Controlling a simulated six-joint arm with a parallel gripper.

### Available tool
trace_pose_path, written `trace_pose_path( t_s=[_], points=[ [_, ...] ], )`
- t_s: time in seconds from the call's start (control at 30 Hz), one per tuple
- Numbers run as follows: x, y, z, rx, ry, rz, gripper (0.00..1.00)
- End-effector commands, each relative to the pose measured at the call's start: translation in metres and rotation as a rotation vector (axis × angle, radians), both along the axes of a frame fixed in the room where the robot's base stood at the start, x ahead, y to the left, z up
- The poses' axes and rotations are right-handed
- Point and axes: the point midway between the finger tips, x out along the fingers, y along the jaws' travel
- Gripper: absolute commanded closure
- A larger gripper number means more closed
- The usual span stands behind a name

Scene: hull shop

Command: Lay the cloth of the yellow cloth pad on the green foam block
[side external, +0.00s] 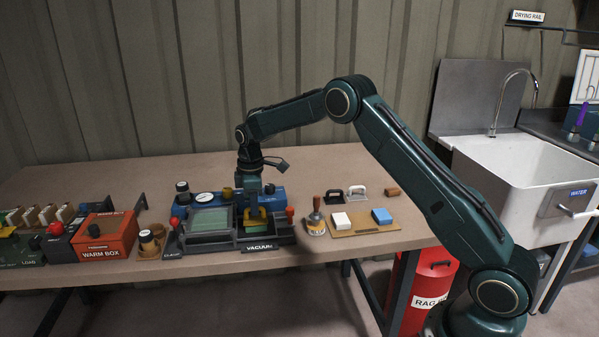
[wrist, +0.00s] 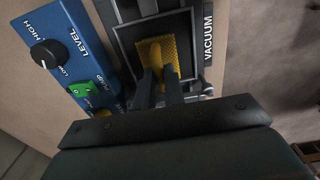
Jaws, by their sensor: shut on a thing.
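The yellow cloth pad (side external: 257,214) is in the dark-framed recess of the vacuum unit. In the wrist view its yellow textured face (wrist: 172,46) lies inside the dark square tray, with a raised yellow handle on top. My gripper (wrist: 161,82) is shut on that handle from above. In the side view my gripper (side external: 251,200) reaches down over the pad, and its fingers are hard to make out. A flat, pale green block (side external: 209,221), which looks like the green foam block, sits in a dark frame left of the pad. It is not visible in the wrist view.
A blue control box (side external: 211,202) with knobs and a gauge stands behind. An orange warm box (side external: 108,234) is to the left. On the right are a brush (side external: 315,216), a board (side external: 362,228) with white and blue blocks, and black (side external: 334,197) and white (side external: 357,192) handled pads.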

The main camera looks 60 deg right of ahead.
Motion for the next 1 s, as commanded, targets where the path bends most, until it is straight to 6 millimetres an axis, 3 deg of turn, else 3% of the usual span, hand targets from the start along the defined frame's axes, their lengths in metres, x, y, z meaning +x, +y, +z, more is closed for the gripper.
trace_pose_path(
  t_s=[1.0],
  points=[
    [-0.0001,0.0000,-0.0087,0.000,0.000,0.000,1.00]
  ],
)
